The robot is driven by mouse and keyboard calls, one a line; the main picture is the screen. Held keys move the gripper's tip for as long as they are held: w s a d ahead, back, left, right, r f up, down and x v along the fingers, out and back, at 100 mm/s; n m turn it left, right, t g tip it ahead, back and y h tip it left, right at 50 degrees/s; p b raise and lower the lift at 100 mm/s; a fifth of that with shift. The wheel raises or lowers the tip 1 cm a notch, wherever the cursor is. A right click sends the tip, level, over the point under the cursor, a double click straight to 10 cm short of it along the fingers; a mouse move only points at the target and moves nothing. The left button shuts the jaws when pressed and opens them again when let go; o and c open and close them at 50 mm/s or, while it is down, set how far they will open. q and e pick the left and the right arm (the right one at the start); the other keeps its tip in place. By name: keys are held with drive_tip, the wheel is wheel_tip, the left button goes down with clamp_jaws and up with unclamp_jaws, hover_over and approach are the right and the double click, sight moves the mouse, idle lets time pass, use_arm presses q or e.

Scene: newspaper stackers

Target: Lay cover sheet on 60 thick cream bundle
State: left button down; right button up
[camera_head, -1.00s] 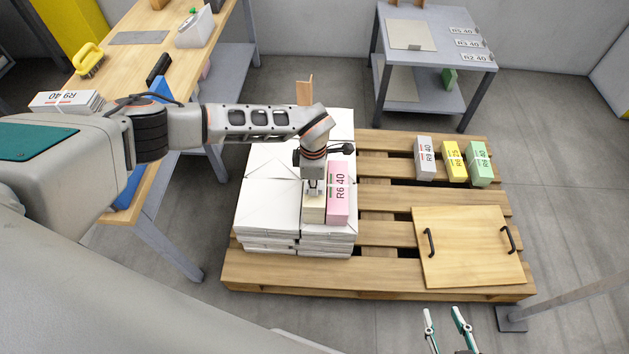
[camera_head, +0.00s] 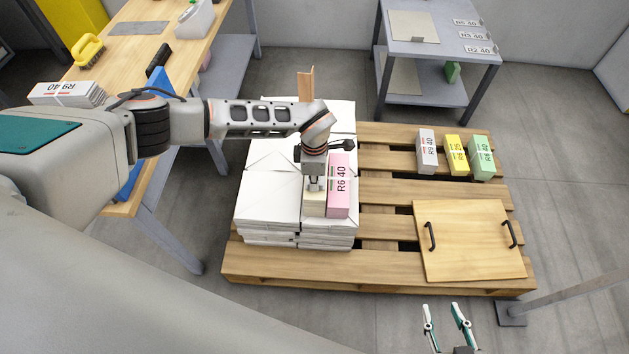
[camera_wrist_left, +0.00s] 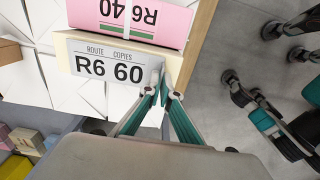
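The thick cream bundle (camera_head: 314,203) sits on the front right white stack, beside the pink R6 40 bundle (camera_head: 339,187). In the left wrist view the cream bundle (camera_wrist_left: 100,38) shows as a strip between the pink bundle and the white cover sheet (camera_wrist_left: 112,68), printed ROUTE COPIES R6 60. The sheet lies over or just above the bundle; I cannot tell whether it touches. My left gripper (camera_head: 314,186) is down at the bundle. Its fingertips (camera_wrist_left: 161,74) are close together on the sheet's right edge. My right gripper (camera_head: 441,307) is open and empty in front of the pallet.
White stacks (camera_head: 267,200) fill the pallet's left part. A wooden board with black handles (camera_head: 467,240) and several small bundles (camera_head: 454,155) lie on its right. A grey side table (camera_head: 440,55) stands behind. A workbench (camera_head: 120,55) is at left.

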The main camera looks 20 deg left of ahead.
use_arm(q)
drive_tip(key=shift+f, duration=0.35)
drive_tip(key=c, duration=2.2)
unclamp_jaws()
drive_tip(key=shift+r, duration=0.1)
wheel_tip(320, 180, up, 12)
drive_tip(key=shift+f, duration=0.1)
